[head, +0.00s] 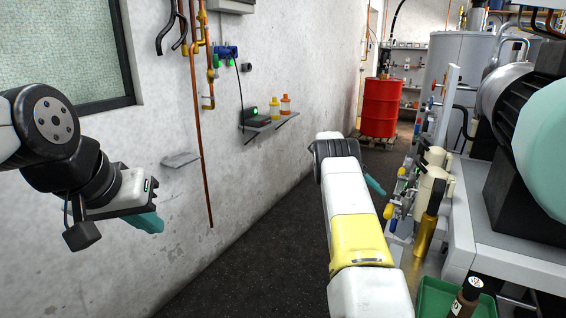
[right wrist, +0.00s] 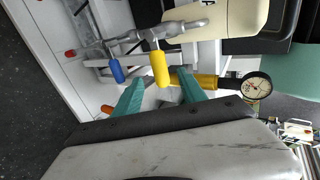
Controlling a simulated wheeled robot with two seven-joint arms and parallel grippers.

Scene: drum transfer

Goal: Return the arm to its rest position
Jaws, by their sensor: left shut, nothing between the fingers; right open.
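My left gripper (head: 148,222) hangs at the left of the head view, shut and empty, in front of the pale wall. My right arm reaches forward through the middle of the head view. Its gripper (head: 374,185) points right, towards the machine's pipes and valves, partly hidden by the wrist. In the right wrist view the right gripper (right wrist: 160,92) is open, its two teal fingers apart. A yellow valve handle (right wrist: 160,68) shows in line with the gap between them. I cannot tell whether a finger touches it.
A blue handle (right wrist: 117,71) and a pressure gauge (right wrist: 256,86) are close to the right gripper. A green tray (head: 436,298) with a dark bottle (head: 466,300) stands at front right. A red drum (head: 380,108) stands at the back. The dark floor (head: 262,240) between wall and machine is clear.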

